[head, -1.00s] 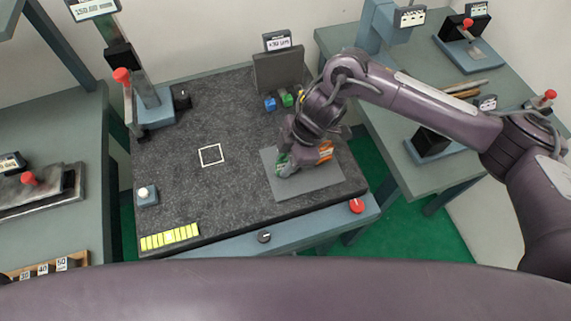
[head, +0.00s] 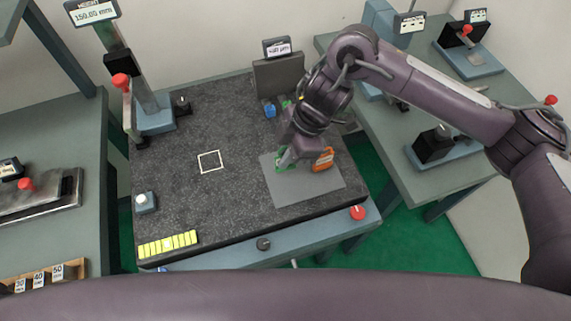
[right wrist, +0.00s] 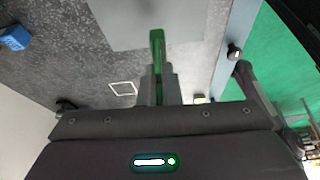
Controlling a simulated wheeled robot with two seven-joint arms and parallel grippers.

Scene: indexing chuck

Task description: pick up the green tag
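The green tag (head: 285,160) is at the fingertips of my right gripper (head: 287,157) above the grey mat (head: 295,190) in the head view. In the right wrist view the green tag (right wrist: 157,48) stands out lengthwise between the two fingers of my right gripper (right wrist: 161,82), which are closed against it. The gripper body hides part of the tag in the head view. An orange tag (head: 323,160) lies on the mat just right of the gripper. My left gripper is not in view.
A blue block (head: 270,110) and a green block (head: 286,103) sit at the back near a grey upright block (head: 278,75). A row of yellow pieces (head: 168,244) lies at the front left. A height gauge (head: 150,105) stands at the back left. The middle, around a white square outline (head: 210,161), is clear.

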